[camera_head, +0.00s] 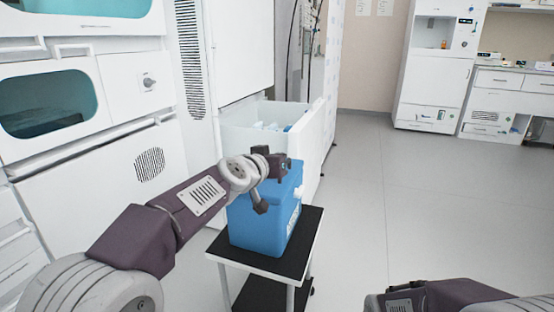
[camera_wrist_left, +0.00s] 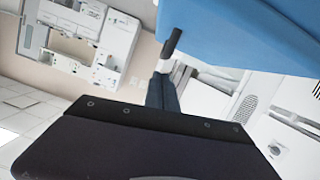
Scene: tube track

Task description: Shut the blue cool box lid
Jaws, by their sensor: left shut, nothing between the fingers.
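The blue cool box (camera_head: 262,222) stands upright on a small trolley with a black top. A blue part at its top right (camera_head: 296,174) rises behind my gripper and looks like the lid. My wrist hides most of the top, so I cannot tell the lid's exact angle. My left gripper (camera_head: 285,165) is shut and empty at the top of the box. In the left wrist view, my shut fingertips (camera_wrist_left: 173,42) are right beside a large blue surface (camera_wrist_left: 240,30); I cannot tell whether they touch it. My right gripper is out of view; only part of my right arm shows.
The trolley's black top (camera_head: 308,232) has little bare room around the box. An open white drawer (camera_head: 250,120) with contents is just behind it. White cabinets with teal windows (camera_head: 48,105) stand at the left. The grey floor to the right (camera_head: 400,200) is clear.

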